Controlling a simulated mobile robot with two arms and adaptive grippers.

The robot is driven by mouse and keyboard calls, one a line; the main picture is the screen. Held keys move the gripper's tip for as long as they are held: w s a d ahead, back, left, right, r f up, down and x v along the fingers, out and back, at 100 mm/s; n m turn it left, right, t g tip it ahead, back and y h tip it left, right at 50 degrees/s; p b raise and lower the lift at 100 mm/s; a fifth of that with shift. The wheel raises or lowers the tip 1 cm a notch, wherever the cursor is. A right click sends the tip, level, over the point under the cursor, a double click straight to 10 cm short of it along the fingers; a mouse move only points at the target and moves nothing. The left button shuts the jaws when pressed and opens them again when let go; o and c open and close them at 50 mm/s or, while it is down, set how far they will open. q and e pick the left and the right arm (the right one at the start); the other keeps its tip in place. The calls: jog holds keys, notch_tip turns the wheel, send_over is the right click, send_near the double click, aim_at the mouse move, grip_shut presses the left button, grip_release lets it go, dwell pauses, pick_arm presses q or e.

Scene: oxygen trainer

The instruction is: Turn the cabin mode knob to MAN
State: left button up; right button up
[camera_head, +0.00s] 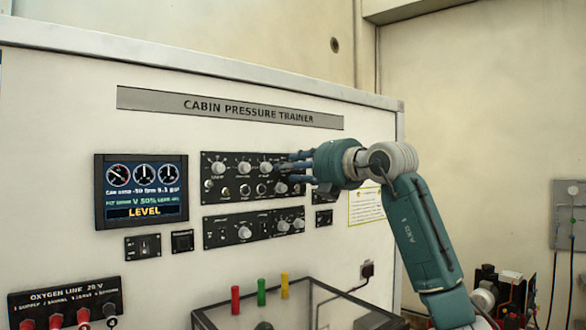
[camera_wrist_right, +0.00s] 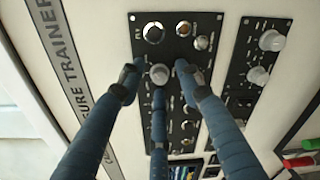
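The upper control panel (camera_head: 232,196) is a black plate with several pale knobs. Its labels are too small to read, so I cannot tell which knob is the cabin mode knob. My right gripper (camera_head: 284,169) reaches in from the right at the panel's right part. In the right wrist view, its blue fingers (camera_wrist_right: 157,76) are spread around a pale round knob (camera_wrist_right: 159,74), with visible gaps on both sides. One finger lies below the knob in that picture; whether it touches is unclear. The knob's pointer is not readable. My left gripper is out of view.
A lower knob panel (camera_head: 220,235) sits just below, also in the right wrist view (camera_wrist_right: 256,50). A display (camera_head: 142,191) reading LEVEL is at left. A clear-topped case (camera_head: 210,312) with red, green and yellow posts stands below. The board's title strip (camera_head: 230,106) is above.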

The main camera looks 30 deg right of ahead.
jog(key=s+d, duration=0.1)
jog(key=s, duration=1.1)
jog(key=shift+r, duration=0.2)
